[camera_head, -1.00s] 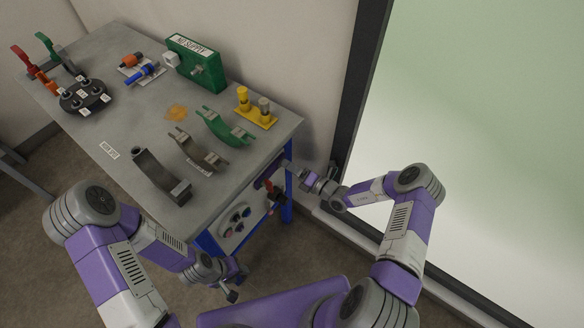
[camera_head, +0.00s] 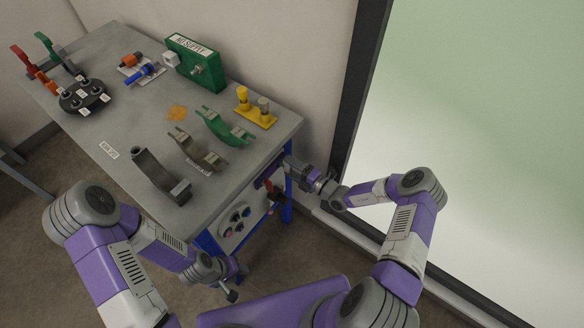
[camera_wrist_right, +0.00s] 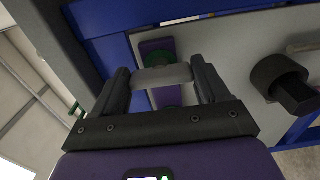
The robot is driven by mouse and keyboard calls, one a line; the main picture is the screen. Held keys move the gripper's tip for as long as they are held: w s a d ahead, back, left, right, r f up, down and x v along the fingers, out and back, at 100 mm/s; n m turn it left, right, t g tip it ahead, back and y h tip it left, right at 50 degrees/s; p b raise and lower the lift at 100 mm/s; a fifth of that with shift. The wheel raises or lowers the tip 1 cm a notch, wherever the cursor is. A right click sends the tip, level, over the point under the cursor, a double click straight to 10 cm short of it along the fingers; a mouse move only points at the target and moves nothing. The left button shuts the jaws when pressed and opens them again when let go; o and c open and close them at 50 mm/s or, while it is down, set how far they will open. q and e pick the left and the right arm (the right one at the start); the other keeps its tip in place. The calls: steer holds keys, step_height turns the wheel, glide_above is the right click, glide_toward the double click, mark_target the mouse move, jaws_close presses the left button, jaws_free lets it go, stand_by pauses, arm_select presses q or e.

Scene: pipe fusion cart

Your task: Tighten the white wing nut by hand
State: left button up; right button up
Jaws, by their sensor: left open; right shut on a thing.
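The white wing nut (camera_wrist_right: 165,76) shows in the right wrist view as a pale grey-white bar. It sits in front of a green round part (camera_wrist_right: 156,57) on a purple plate (camera_wrist_right: 162,97) at the cart's side. My right gripper (camera_head: 281,161) is at the cart's right side, below the tabletop edge, with its fingers shut on the wing nut, one on each side. In the head view the nut is hidden by the gripper. My left gripper (camera_head: 236,288) is open and empty, low in front of the cart and away from the nut.
A dark round knob (camera_wrist_right: 283,83) is close to the right finger in the wrist view. A red-handled part (camera_head: 273,196) and a panel with round fittings (camera_head: 237,222) are on the cart's side below. The tabletop (camera_head: 120,125) carries clamps and a green box (camera_head: 196,65).

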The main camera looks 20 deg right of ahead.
steer(key=shift+w+r, duration=0.1)
steer(key=shift+r, duration=0.05)
steer(key=o, duration=1.1)
steer(key=shift+c, duration=0.2)
steer(key=p+v, duration=0.1)
steer(key=v, duration=0.6)
steer(key=shift+d, duration=0.15)
